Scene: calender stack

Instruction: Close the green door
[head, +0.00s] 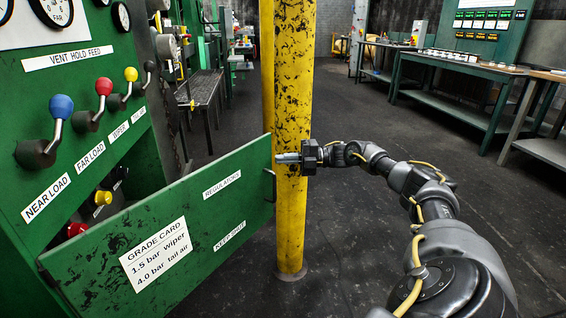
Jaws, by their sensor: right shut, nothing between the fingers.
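The green door (185,225) stands swung open from the green machine panel (70,130), hinged at its lower left edge. It carries a white grade card and labels. A dark handle (271,185) is near its free right edge. My right gripper (278,158) is shut and empty at the upper right corner of the door, in front of the yellow post. Whether its fingertips touch the door edge I cannot tell. My left gripper is not in view.
A yellow post (290,225) stands right beside the door's free edge, behind my right gripper. Levers with blue (61,106), red and yellow knobs stick out of the panel above the door. Green benches (455,95) stand at the back right. The floor between is clear.

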